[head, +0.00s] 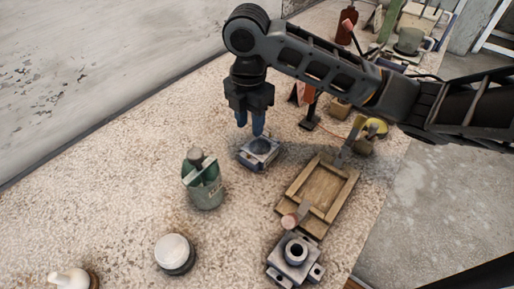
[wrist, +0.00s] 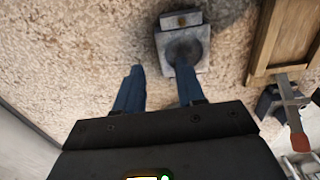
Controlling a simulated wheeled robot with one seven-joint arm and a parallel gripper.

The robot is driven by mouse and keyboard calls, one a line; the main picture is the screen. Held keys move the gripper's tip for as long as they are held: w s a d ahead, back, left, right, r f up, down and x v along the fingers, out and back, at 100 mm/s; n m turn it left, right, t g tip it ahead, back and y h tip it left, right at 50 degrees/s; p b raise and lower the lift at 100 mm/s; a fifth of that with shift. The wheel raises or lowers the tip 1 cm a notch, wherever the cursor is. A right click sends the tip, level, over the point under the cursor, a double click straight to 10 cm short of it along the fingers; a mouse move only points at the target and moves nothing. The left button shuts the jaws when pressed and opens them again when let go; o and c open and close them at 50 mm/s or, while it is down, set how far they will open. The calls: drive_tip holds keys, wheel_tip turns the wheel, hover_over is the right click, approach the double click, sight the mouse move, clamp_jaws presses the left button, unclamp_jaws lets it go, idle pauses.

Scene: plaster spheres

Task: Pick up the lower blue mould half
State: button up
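A small grey-blue block with a round hollow, which looks like the lower mould half (head: 257,153), sits hollow-up on the speckled worktop. It also shows at the top of the wrist view (wrist: 186,45). My gripper (head: 250,131) points down just above and behind it in the head view. In the wrist view, my gripper (wrist: 159,70) has its two blue fingers apart with nothing between them. The right finger's tip overlaps the block's near edge in the picture, and the left finger is over bare worktop. Whether any finger touches the block I cannot tell.
A wooden tray (head: 293,190) with a tool across it is right of the block. A grey block with a round neck (head: 296,251) is at the front. A green container (head: 206,194) and a white-topped round pot (head: 174,250) stand left, with clear worktop around them.

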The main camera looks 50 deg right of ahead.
sight(250, 141)
drive_tip(key=shift+s+a+f+p, duration=0.1)
drive_tip(key=shift+f+p, duration=0.1)
drive_tip(key=shift+f, duration=1.1)
drive_tip(key=shift+a+f+p, duration=0.1)
drive_tip(key=shift+f+p, duration=0.1)
drive_tip(key=shift+f, duration=1.1)
clamp_jaws()
